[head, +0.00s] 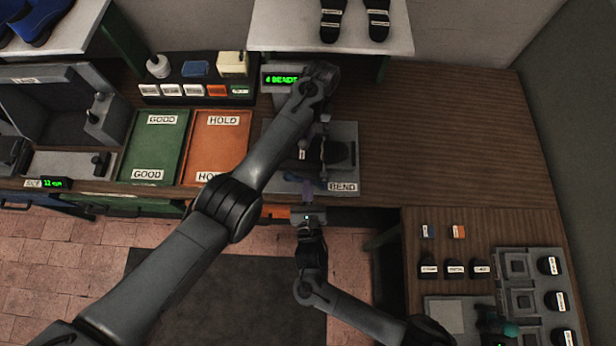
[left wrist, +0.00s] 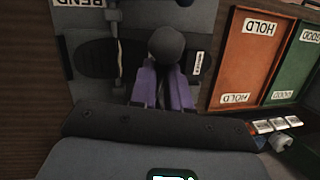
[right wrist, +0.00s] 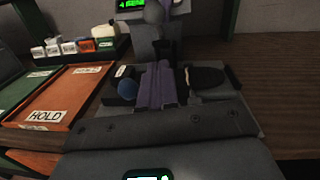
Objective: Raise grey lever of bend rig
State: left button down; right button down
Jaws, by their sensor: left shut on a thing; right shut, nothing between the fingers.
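The bend rig (head: 343,132) stands on the bench with a dark shoe (right wrist: 207,77) on its plate. The grey lever's round knob (left wrist: 167,45) is at the purple fingertips of my left gripper (left wrist: 166,72), which is shut on the lever. In the head view my left wrist hides most of this grip. My right gripper (right wrist: 155,72) is shut and empty at the rig's front edge. In the right wrist view a blue knob (right wrist: 127,88) is just left of its fingers, and a grey ball (right wrist: 153,13) shows above them.
A green GOOD tray (head: 154,146) and an orange HOLD tray (head: 218,144) lie left of the rig. A green-lit display (head: 281,79) stands behind it. The bench right of the rig is clear. A lower side table (head: 480,225) holds several small parts.

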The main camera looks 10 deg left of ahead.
pick_arm(q)
jog(key=shift+f, duration=0.1)
pick_arm(e)
jog(key=w, duration=0.1)
jog(key=w+r, duration=0.1)
jog(key=w, duration=0.1)
jog(key=w+a, duration=0.1)
jog(key=w, duration=0.1)
jog(key=shift+r, duration=0.2)
jog(key=shift+w+a+r, duration=0.1)
jog(key=shift+w+r, duration=0.6)
jog(key=shift+w, duration=0.05)
pick_arm(q)
jog(key=shift+s, duration=0.1)
pick_arm(e)
jog(key=shift+w+r, duration=0.35)
jog(key=shift+r, duration=0.4)
pick_arm(q)
jog(key=c, duration=1.5)
grip_release()
jog(key=shift+f, duration=0.1)
jog(key=shift+c, duration=0.2)
jog(key=o, duration=0.4)
jog(key=shift+o, duration=0.2)
jog(key=shift+r, duration=0.3)
